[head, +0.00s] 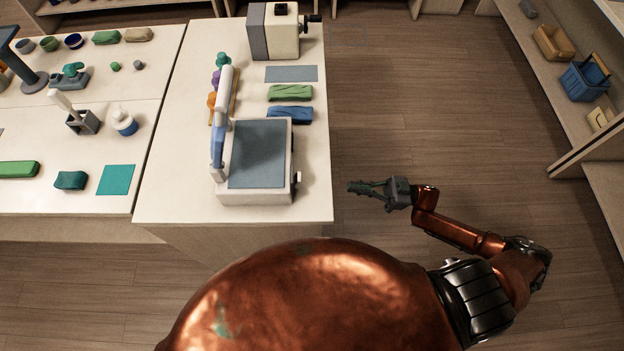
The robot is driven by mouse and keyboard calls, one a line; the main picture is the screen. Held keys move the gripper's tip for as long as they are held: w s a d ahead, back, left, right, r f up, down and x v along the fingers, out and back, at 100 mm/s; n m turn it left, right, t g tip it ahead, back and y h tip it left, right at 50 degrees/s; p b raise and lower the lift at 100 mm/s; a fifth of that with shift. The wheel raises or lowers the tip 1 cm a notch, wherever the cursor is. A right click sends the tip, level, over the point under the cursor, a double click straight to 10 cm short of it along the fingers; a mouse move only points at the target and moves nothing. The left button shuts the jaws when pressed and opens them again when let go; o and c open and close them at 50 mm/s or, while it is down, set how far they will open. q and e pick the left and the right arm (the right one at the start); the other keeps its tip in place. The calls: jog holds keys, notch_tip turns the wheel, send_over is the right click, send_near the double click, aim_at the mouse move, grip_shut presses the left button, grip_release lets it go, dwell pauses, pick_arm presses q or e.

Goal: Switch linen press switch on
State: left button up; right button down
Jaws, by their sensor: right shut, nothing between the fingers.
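The linen press (257,157) is a white box with a grey-blue flat top. It stands near the front edge of the light table, with a long white and blue handle (221,118) raised along its left side. My right gripper (352,187) is shut and empty, to the right of the press and just past the table's right edge, pointing left toward the knob with a gap between. My left gripper is not in view.
Folded green (290,93) and blue (290,115) cloths and a flat grey-blue cloth (291,73) lie behind the press. A cream and grey machine (283,32) with a crank stands at the back. Floor (420,110) is clear right of the table; shelves (568,90) stand far right.

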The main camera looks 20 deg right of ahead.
aim_at(298, 180)
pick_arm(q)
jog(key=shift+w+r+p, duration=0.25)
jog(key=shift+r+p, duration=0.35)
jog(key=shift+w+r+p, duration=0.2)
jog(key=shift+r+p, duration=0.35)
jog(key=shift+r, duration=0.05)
pick_arm(e)
jog(key=x, duration=1.4)
jog(key=shift+w, duration=0.1)
